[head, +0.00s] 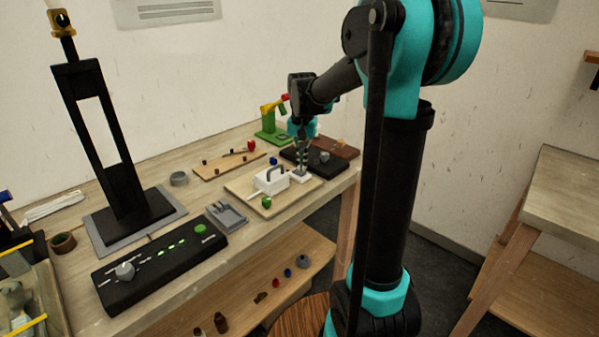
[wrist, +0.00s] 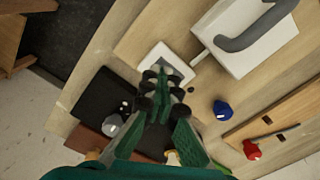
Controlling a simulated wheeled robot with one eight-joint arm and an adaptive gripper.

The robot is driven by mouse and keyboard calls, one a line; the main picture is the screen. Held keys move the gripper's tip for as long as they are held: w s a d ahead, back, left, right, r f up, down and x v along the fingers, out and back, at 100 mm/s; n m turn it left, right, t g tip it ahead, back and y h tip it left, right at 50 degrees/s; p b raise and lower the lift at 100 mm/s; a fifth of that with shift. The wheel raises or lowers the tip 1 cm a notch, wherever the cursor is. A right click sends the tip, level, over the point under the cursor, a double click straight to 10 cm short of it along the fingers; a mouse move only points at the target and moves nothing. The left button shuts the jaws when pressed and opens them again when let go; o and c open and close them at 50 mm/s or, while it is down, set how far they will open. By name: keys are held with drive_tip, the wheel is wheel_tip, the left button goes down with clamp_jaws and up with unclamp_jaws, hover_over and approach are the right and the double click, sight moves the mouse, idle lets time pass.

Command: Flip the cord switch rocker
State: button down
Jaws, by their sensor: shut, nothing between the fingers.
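My gripper (head: 302,168) points down over a small white block (head: 297,179) on a wooden board at the table's right end. In the wrist view my gripper (wrist: 164,78) is shut and empty, its fingertips over that white block (wrist: 155,57). This block may be the cord switch. The fingers cover most of its top, so I cannot make out the rocker or its position. I cannot tell whether the fingertips touch it. A larger white box with a dark handle (head: 271,181) stands just left of it; it also shows in the wrist view (wrist: 240,42).
A black board with a grey knob (head: 324,157) lies close behind the gripper. A blue knob (wrist: 222,109) and a red knob (wrist: 251,150) show nearby. A black control panel (head: 160,261) and a lamp stand (head: 118,160) are to the left. The table edge is close.

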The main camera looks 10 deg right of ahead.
sight(302, 173)
drive_tip(key=shift+f, duration=0.75)
idle(0.3)
drive_tip(key=shift+r, duration=3.5)
